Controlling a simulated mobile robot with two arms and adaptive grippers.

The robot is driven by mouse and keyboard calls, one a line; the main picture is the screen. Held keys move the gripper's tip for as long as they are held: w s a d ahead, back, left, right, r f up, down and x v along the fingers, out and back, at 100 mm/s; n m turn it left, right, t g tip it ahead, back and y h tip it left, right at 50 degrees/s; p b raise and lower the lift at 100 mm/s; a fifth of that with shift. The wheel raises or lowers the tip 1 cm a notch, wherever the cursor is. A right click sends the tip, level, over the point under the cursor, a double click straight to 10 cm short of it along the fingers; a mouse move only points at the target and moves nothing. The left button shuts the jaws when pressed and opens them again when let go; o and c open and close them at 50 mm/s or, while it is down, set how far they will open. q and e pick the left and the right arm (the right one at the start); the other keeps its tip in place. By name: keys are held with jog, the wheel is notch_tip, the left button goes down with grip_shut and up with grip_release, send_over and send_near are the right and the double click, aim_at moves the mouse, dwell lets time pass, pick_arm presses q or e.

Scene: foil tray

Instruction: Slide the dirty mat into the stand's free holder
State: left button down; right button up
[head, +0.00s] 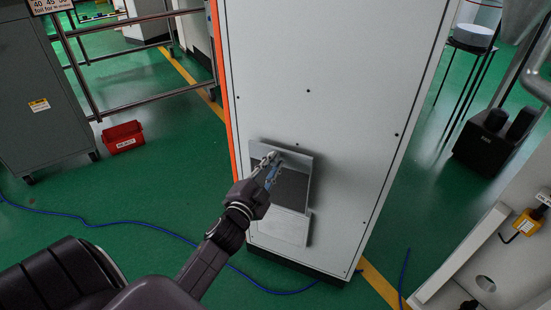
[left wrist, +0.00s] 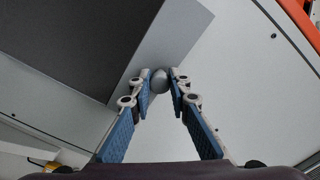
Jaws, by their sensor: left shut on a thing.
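I cannot make out a stand with holders or a dirty mat for certain. A tall white cabinet (head: 335,85) stands in the middle of the head view. Low on its face is a light grey frame (head: 302,163) around a dark grey area (head: 292,186); I cannot tell whether that is a sheet or an opening. The dark area (left wrist: 75,40) fills the upper left of the left wrist view, bordered by a grey strip (left wrist: 175,35). My left gripper (head: 272,163) is shut on a round grey knob (left wrist: 159,81) at that strip. My right gripper is not in view.
A pale plate (head: 282,226) sits below the frame. A red bin (head: 123,137) stands on the green floor beside a grey cabinet (head: 38,108). A blue cable (head: 130,224) crosses the floor. A white structure (head: 510,262) with an orange device (head: 528,223) is at right.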

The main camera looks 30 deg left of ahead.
pick_arm(q)
jog(key=s+d+p, duration=0.1)
jog(key=s, duration=0.6)
jog(key=shift+d, duration=0.2)
